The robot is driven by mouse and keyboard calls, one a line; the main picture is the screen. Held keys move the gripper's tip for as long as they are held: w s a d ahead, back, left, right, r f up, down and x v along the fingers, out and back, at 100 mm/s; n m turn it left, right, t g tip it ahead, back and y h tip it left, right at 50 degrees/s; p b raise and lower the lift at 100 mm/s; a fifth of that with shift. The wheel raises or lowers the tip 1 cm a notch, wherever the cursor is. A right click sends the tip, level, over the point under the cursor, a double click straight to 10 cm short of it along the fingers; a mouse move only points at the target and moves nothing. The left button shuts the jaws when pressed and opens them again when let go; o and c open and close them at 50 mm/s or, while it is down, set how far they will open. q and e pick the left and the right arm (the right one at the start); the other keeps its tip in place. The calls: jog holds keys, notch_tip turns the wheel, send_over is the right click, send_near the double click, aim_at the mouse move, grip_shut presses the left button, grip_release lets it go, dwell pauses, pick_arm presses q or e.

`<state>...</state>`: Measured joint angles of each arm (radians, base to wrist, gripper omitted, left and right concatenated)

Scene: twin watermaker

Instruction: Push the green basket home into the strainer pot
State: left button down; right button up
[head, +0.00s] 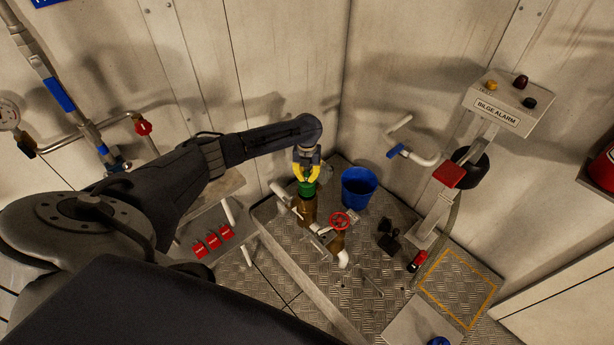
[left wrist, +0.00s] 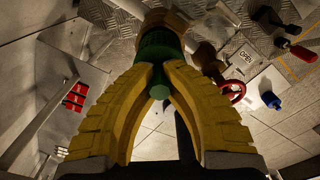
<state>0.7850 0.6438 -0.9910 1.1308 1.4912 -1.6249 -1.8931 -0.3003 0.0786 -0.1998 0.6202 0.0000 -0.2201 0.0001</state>
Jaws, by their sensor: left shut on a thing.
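The green basket (head: 306,188) sits at the mouth of the brown strainer pot (head: 307,212), upright and in line with it. How deep it is in the pot I cannot tell. My left gripper (head: 306,176) has yellow fingers and is directly above the basket, shut on its top. In the left wrist view, the yellow fingertips close on the green knob of the basket (left wrist: 160,45), and the pot's rim (left wrist: 165,20) shows just beyond it. My right gripper is not in view.
A blue bucket (head: 358,187) stands right of the pot. Red tags (head: 212,241) lie to the left. The bilge alarm box (head: 502,104) is at the right.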

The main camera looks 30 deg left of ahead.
aim_at(307, 190)
pick_arm(q)
jog(key=shift+f, duration=4.3)
jog(key=c, duration=1.5)
grip_release()
jog(key=shift+o, duration=0.2)
jog(key=shift+r, duration=6)
